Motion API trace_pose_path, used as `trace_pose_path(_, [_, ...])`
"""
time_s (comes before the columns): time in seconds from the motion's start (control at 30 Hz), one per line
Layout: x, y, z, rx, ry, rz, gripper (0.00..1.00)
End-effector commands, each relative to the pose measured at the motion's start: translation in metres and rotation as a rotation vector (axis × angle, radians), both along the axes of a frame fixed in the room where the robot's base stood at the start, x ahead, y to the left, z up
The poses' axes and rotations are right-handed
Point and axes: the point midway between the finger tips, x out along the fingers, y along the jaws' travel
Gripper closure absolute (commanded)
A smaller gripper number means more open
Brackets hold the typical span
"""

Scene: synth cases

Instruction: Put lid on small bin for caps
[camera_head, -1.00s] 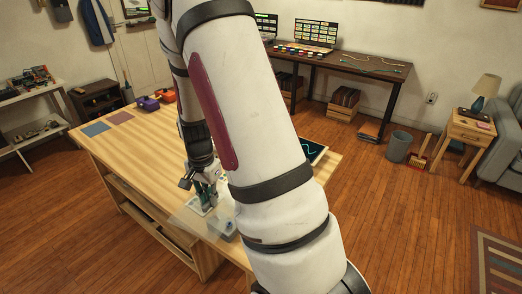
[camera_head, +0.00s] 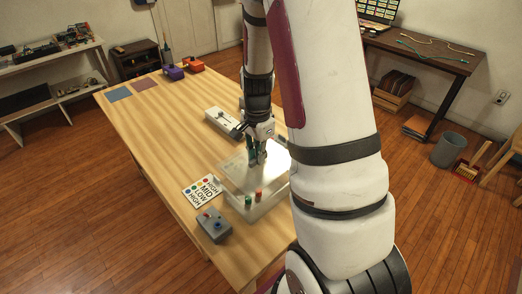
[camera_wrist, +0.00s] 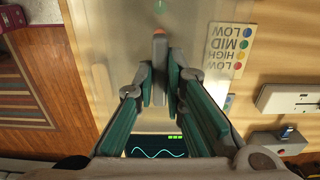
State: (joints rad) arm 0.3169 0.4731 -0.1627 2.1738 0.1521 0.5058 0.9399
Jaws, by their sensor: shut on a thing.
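My gripper (camera_head: 257,158) is shut on the raised grip of a clear, flat lid (camera_head: 236,172), which it holds roughly level. In the wrist view my gripper (camera_wrist: 160,88) points at this grip (camera_wrist: 159,40), grey with a reddish end. The pale lid (camera_wrist: 122,60) spreads around it. A clear small bin (camera_head: 262,211) is under or just in front of the lid, with a red cap (camera_head: 259,194) and a green cap (camera_head: 248,201) showing at its near side. I cannot tell whether the lid touches the bin's rim.
A LOW/MID/HIGH card (camera_head: 201,190) and a grey box with a blue button (camera_head: 214,226) lie left of the bin. A white device (camera_head: 222,122) lies behind. A dark screen (camera_wrist: 160,146) shows in the wrist view.

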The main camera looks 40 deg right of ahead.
Motion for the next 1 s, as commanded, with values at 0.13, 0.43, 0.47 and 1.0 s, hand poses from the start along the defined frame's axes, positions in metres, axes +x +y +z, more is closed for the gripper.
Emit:
trace_pose_path(0.13, [0.001, 0.0, -0.016, 0.001, 0.002, -0.001, 1.0])
trace_pose_path(0.43, [0.0, 0.0, -0.036, 0.001, 0.001, 0.0, 1.0])
trace_pose_path(0.47, [0.0, 0.0, -0.037, 0.001, 0.001, 0.0, 1.0])
trace_pose_path(1.0, [0.0, 0.001, -0.05, 0.0, -0.002, 0.0, 1.0])
